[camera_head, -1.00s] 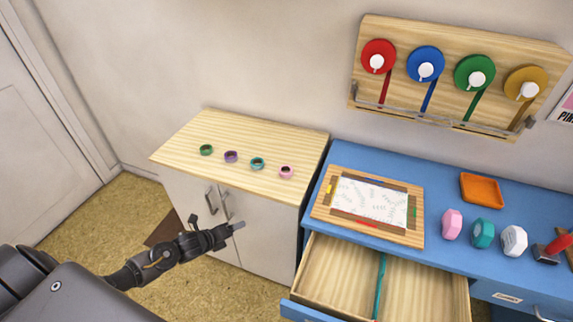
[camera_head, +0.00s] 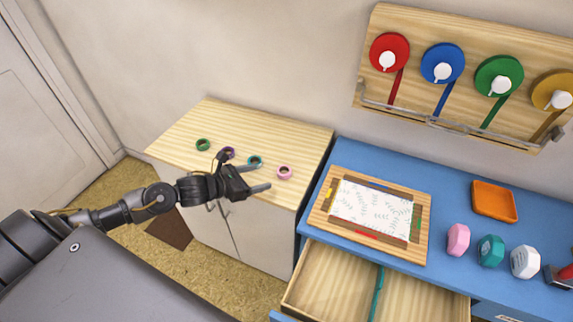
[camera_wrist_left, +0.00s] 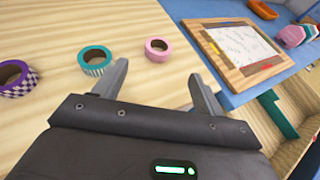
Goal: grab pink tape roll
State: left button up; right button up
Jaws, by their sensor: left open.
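The pink tape roll (camera_head: 285,173) lies flat on the wooden cabinet top, rightmost in a row of small rolls. It also shows in the left wrist view (camera_wrist_left: 157,49), ahead of and between the fingers, apart from them. My left gripper (camera_head: 264,178) is open and empty, with its fingertips just left of the pink roll in the head view; in the left wrist view its two fingers (camera_wrist_left: 162,82) are spread. A teal tape roll (camera_head: 255,162) is beside one finger, and a purple roll (camera_head: 229,153) is partly hidden behind my gripper. My right gripper is not in view.
A green roll (camera_head: 203,144) lies farther left on the cabinet top (camera_head: 230,119). The blue desk (camera_head: 350,155) to the right holds a framed board (camera_head: 325,205), an orange tray (camera_head: 494,201) and several coloured blocks. An open drawer (camera_head: 330,285) juts out in front.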

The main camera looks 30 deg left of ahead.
aim_at(289, 169)
pick_arm(q)
jog(key=shift+w+d, duration=0.15)
jog(key=shift+w, duration=0.1)
jog(key=shift+w+d+f+p, duration=0.2)
jog(key=shift+w+d+p, duration=0.15)
jog(key=shift+w, duration=0.3)
jog(key=shift+x, duration=1.2)
jog(key=shift+w+f, duration=0.2)
jog(key=shift+w, duration=0.1)
jog(key=shift+w+d+f, duration=0.1)
jog(key=shift+d, duration=0.05)
jog(key=shift+w+d+p, duration=0.1)
jog(key=shift+w+p, duration=0.1)
jog(key=shift+p, duration=0.3)
jog(key=p+x, duration=0.1)
jog(key=x, duration=0.2)
jog(key=shift+w+d, duration=0.1)
jog(key=shift+w, duration=0.25)
jog(key=shift+w+d+f+p, duration=0.25)
jog(key=shift+w+f+p, duration=0.05)
jog(key=shift+w, duration=0.15)
jog(key=c, duration=1)
jog(key=shift+c, duration=0.2)
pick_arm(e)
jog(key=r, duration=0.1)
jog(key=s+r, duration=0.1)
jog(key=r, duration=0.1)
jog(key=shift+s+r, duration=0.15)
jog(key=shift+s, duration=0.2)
